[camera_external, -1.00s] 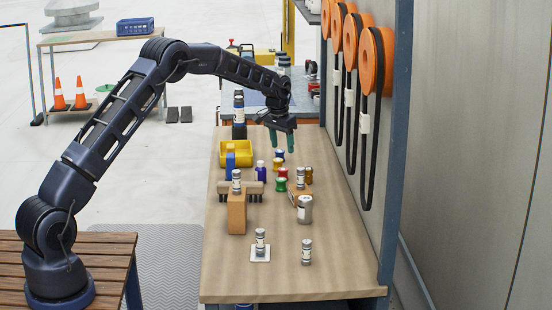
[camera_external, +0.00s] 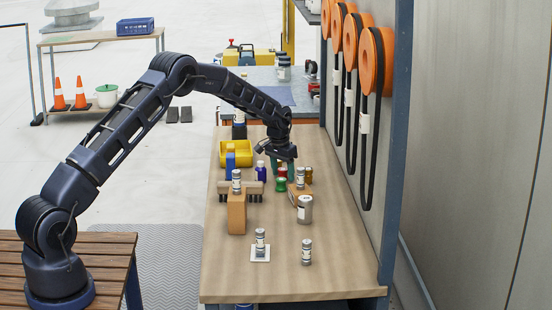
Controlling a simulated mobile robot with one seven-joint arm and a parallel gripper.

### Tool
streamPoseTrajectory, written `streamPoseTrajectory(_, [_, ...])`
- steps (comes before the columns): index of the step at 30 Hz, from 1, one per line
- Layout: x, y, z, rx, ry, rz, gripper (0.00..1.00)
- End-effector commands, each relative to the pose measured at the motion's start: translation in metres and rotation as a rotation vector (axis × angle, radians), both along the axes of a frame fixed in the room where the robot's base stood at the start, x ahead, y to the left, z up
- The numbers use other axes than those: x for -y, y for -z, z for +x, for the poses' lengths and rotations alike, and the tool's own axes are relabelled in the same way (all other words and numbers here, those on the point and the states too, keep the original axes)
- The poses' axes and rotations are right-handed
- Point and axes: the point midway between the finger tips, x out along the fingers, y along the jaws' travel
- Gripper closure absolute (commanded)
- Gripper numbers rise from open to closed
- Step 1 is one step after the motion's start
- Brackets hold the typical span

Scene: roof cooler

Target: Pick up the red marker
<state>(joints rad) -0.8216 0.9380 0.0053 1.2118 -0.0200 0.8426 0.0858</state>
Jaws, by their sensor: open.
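No pen-shaped red marker can be made out. A small red-topped item (camera_external: 282,172) stands in the cluster of small containers on the wooden bench and may be the red marker; it is too small to tell. My gripper (camera_external: 283,170) points down over this cluster with its teal fingers apart. The fingers are just behind or around the red-topped item; I cannot tell which. The gripper hides the containers at the back of the cluster.
A green jar (camera_external: 281,185), a purple bottle (camera_external: 261,172) and a grey-capped can (camera_external: 300,178) stand close by. A yellow bin (camera_external: 236,150), a brush (camera_external: 244,187) and a wooden block (camera_external: 236,213) are to the left.

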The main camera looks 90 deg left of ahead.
Motion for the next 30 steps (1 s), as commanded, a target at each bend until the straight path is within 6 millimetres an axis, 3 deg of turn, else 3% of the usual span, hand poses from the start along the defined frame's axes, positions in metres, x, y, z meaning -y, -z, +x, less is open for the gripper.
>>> streamPoseTrajectory(6, [0.0,0.0,0.0,0.001,0.0,0.001,0.43])
streamPoseTrajectory(13, [0.0,0.0,0.0,0.001,0.0,0.001,0.88])
streamPoseTrajectory(23, [0.0,-0.003,0.0,0.001,0.0,0.001,0.89])
streamPoseTrajectory(30, [0.0,-0.036,0.001,0.003,0.0,0.003,0.89])
